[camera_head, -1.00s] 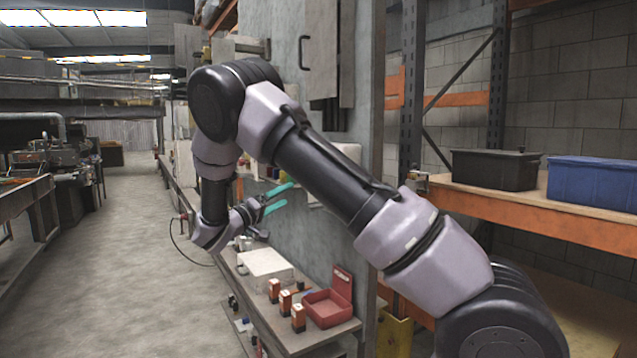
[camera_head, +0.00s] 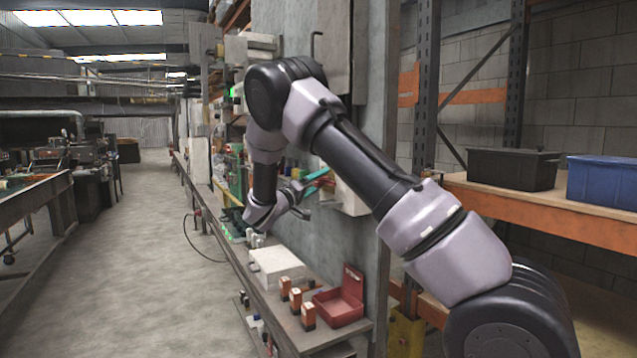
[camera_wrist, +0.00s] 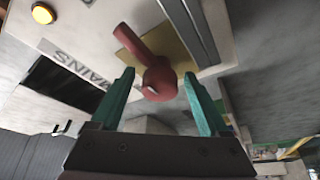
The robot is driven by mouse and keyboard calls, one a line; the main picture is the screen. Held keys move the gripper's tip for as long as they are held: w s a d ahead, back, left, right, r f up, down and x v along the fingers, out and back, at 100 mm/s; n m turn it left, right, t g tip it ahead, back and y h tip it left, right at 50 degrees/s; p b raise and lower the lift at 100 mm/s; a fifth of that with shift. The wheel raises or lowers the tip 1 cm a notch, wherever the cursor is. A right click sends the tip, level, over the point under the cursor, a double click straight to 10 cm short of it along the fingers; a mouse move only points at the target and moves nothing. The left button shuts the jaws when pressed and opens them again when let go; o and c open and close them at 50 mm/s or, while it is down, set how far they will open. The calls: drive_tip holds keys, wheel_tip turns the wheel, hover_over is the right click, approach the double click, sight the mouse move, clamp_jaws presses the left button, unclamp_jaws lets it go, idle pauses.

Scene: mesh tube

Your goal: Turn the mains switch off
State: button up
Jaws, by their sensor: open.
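The mains switch has a red rotary handle (camera_wrist: 158,78) with a long lever, on a yellowish plate (camera_wrist: 176,50). In the wrist view it stands on a pale panel (camera_wrist: 215,18) printed "MAINS". My gripper (camera_wrist: 162,92) is open, with one teal finger on each side of the handle's round hub. I cannot tell whether the fingers touch it. In the head view my gripper (camera_head: 318,182) is beside the pale switch box (camera_head: 350,197) on the grey wall, and the handle is mostly hidden there.
A yellow button (camera_wrist: 43,13) and a dark window (camera_wrist: 62,86) are on the panel. Below, a bench holds a white box (camera_head: 276,266), several small orange-and-black boxes (camera_head: 296,299) and a red tray (camera_head: 338,313). A shelf with black (camera_head: 512,168) and blue bins stands right.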

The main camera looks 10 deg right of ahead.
clamp_jaws()
drive_tip(key=shift+n, duration=0.3)
drive_tip(key=n+y, duration=0.2)
drive_tip(key=n, duration=0.3)
drive_tip(key=n+g+y, duration=0.1)
drive_tip(key=n, duration=0.3)
drive_tip(key=shift+y, duration=0.3)
drive_tip(key=n+g, duration=0.1)
drive_tip(key=n, duration=0.2)
drive_tip(key=shift+f+n+g+y, duration=0.1)
drive_tip(key=shift+n+g+y, duration=0.3)
drive_tip(key=shift+n+g, duration=0.7)
drive_tip(key=shift+n, duration=0.7)
